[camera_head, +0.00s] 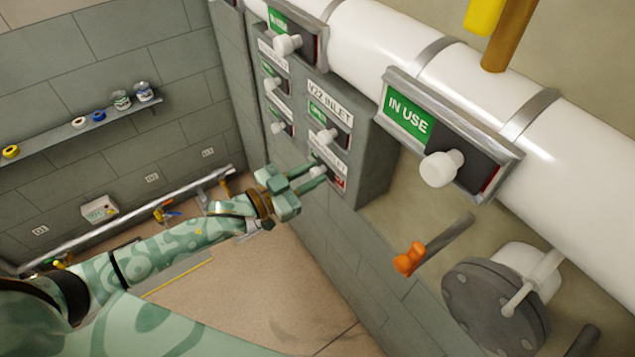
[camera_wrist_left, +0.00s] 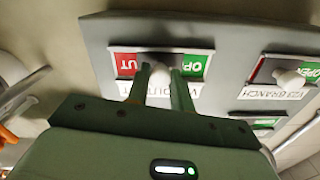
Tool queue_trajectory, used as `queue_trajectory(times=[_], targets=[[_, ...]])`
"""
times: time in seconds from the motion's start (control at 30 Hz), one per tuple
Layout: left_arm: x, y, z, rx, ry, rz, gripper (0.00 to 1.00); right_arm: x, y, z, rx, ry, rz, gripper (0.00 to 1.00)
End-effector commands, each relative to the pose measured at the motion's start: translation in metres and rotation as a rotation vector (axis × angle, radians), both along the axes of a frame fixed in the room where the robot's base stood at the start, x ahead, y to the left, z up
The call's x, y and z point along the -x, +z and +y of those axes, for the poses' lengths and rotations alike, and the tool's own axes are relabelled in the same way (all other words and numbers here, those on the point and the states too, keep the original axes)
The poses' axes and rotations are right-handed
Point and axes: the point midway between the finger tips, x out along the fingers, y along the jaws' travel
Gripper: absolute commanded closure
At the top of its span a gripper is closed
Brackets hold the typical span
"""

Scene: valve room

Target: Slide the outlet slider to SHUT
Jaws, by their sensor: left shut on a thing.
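The outlet slider is the lowest in its column on the grey cabinet; its white knob (camera_head: 317,171) is partly hidden by my left gripper (camera_head: 316,178). In the left wrist view the knob (camera_wrist_left: 160,86) sits between the two green fingers, which are shut on it. A red patch reading "UT" (camera_wrist_left: 126,64) shows left of the slider and a green patch reading "OP" (camera_wrist_left: 194,66) shows right of it. The slider stands between them, covering part of each. The label below is partly hidden by the fingers. My right gripper is not in view.
The V22 inlet slider (camera_head: 328,136) sits just above, showing green. More sliders are to its left. A large "IN USE" slider (camera_head: 440,168) is on the white pipe (camera_head: 585,120). An orange-handled lever (camera_head: 408,260) sticks out lower right. Open floor lies below.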

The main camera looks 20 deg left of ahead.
Motion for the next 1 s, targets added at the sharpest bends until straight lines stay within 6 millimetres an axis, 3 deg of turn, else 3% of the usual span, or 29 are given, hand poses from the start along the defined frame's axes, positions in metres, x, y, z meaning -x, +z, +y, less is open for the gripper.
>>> queue_trajectory(times=[0.2, 0.5, 0.53, 0.6, 1.0], targets=[[-0.020, 0.000, 0.026, -0.001, 0.001, -0.001, 1.00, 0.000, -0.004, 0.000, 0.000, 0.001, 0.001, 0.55], [-0.022, 0.001, 0.029, -0.001, 0.004, -0.002, 1.00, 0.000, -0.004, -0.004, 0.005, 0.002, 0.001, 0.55], [-0.022, 0.001, 0.029, -0.001, 0.004, -0.002, 0.69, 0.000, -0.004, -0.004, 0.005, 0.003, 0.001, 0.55], [-0.022, 0.001, 0.029, -0.001, 0.004, -0.002, 0.55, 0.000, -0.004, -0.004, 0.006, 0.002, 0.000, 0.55], [-0.020, 0.000, 0.028, 0.000, 0.001, 0.000, 0.55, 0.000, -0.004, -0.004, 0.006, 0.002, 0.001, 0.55]])
